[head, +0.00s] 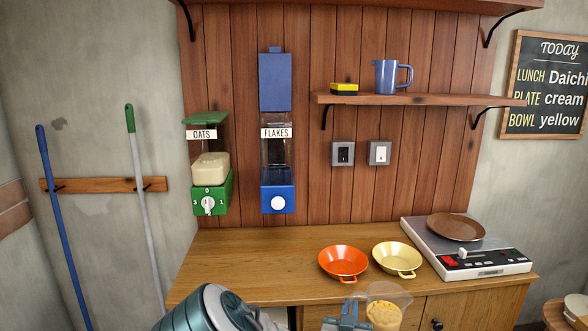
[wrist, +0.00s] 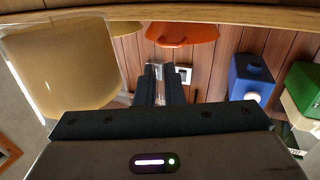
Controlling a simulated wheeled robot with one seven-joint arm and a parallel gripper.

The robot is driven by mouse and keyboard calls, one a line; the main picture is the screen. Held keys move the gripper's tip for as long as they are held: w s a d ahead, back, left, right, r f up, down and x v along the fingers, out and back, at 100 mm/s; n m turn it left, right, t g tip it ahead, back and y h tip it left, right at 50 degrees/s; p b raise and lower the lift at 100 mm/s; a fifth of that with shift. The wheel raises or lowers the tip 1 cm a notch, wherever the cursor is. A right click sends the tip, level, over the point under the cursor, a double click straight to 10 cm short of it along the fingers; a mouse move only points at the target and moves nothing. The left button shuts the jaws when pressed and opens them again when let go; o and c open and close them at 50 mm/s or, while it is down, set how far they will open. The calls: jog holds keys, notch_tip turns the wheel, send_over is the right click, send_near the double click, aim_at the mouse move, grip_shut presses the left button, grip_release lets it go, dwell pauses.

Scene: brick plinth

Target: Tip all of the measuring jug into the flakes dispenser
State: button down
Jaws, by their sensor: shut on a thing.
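The clear measuring jug (head: 386,308) is at the bottom of the head view, with tan contents in its lower part. It looms large at the left of the wrist view (wrist: 65,70). My gripper (head: 350,308) is shut on the jug at its left side, apparently by the handle; the grip itself is hard to see. Its fingers show in the wrist view (wrist: 160,80). The flakes dispenser (head: 277,150) hangs on the plank wall, with a clear hopper, a blue base and its blue lid raised upright. Its hopper shows no clear contents.
The oats dispenser (head: 209,165), green lid down, hangs left of it. An orange bowl (head: 343,262) and a yellow bowl (head: 397,259) stand on the counter (head: 240,255), beside a scale (head: 480,262) with a brown plate. A shelf (head: 420,99) holds a blue mug and sponge.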

notch_tip(320, 180, down, 12)
jog(key=d+b, duration=0.1)
jog(key=b, duration=0.5)
jog(key=shift+s, duration=0.3)
